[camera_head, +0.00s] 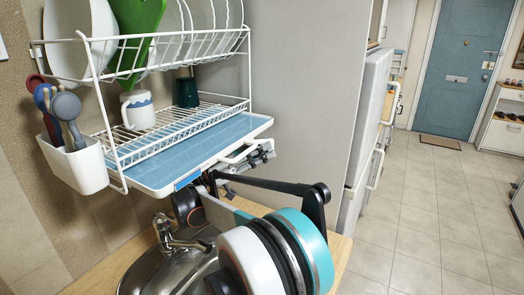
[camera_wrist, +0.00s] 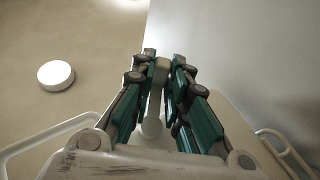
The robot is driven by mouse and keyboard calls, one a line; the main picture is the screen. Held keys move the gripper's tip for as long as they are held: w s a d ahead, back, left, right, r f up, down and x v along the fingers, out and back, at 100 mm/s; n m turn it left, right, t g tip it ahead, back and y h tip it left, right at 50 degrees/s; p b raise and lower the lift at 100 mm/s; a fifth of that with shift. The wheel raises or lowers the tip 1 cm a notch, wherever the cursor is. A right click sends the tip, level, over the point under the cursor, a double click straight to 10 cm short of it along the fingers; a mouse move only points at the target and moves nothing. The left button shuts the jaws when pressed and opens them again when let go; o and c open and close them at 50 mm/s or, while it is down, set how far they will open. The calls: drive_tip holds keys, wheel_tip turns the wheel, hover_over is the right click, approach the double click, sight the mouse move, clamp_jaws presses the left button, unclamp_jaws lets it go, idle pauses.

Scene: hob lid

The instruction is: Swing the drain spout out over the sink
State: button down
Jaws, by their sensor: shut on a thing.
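The white dish rack (camera_head: 155,150) has a pale blue drip tray (camera_head: 195,160) at its base. My gripper (camera_head: 264,150) is at the tray's front right corner. In the wrist view my gripper (camera_wrist: 160,88) is shut, with its dark green jointed fingers on both sides of a slim pale piece, the drain spout (camera_wrist: 155,100). The fingers hide most of the spout, and in the head view I cannot make it out clearly. The steel sink (camera_head: 140,272) lies below the rack, partly hidden by my arm.
A tap (camera_head: 168,235) stands at the sink. A utensil holder (camera_head: 75,165) hangs at the rack's left. Plates, a green board (camera_head: 137,32), a white mug (camera_head: 138,110) and a dark cup (camera_head: 187,92) are on the rack. A tall grey panel (camera_head: 300,90) stands right; tiled floor is clear beyond.

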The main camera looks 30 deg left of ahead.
drive_tip(key=c, duration=1.6)
unclamp_jaws()
drive_tip(key=shift+o, duration=0.2)
drive_tip(key=shift+t, duration=0.3)
